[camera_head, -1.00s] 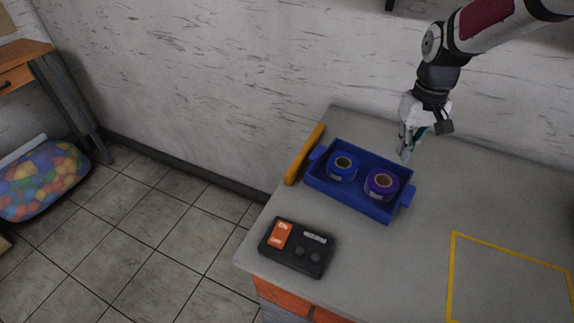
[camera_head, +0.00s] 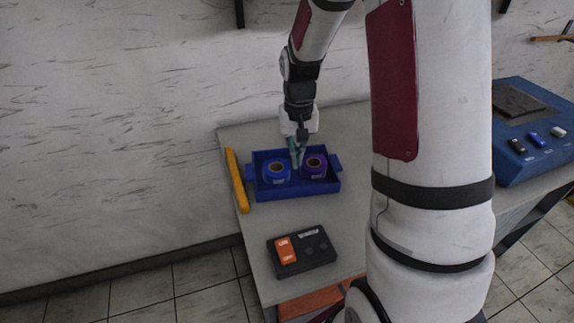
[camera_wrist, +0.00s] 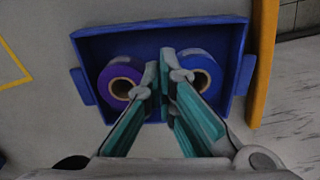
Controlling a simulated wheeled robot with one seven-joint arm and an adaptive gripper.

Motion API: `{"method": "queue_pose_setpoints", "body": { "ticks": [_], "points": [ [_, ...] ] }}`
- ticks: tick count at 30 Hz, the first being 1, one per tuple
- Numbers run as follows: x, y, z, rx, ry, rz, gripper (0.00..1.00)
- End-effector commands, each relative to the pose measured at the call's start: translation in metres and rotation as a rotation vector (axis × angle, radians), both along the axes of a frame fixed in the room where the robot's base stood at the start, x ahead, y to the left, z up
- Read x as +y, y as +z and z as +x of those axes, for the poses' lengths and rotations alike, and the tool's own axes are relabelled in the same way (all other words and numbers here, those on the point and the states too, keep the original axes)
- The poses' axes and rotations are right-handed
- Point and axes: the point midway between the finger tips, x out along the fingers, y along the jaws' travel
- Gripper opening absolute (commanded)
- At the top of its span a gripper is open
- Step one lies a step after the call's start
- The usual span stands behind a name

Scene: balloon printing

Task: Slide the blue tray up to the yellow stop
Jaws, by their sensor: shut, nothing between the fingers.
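The blue tray (camera_head: 300,191) lies on the grey table with its left-end handle at the yellow stop (camera_head: 237,182), touching or nearly so. In the wrist view the tray (camera_wrist: 120,32) has its right-hand handle against or very close to the stop (camera_wrist: 263,70). A blue roll (camera_head: 276,172) and a purple roll (camera_head: 315,166) stand in the tray. My gripper (camera_head: 298,163) points down over the tray, between the two rolls. Its fingers (camera_wrist: 165,60) are shut and empty; whether they touch the tray is unclear.
A black box with an orange label (camera_head: 302,252) lies on the table in front of the tray. A blue machine (camera_head: 535,130) stands at the right. A yellow outline (camera_wrist: 12,65) marks the table beyond the tray's other end. My arm hides the table's middle.

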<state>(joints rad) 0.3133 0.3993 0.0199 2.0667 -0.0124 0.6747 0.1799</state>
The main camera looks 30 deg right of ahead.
Motion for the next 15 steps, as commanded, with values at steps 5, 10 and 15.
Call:
{"method": "queue_pose_setpoints", "body": {
  "ticks": [5, 10, 15],
  "points": [
    [0.001, -0.033, -0.001, 0.006, 0.001, 0.002, 0.0],
    [0.001, -0.061, -0.001, 0.005, 0.002, 0.001, 0.0],
    [0.001, -0.079, 0.0, 0.003, 0.003, 0.001, 0.0]
  ]
}}
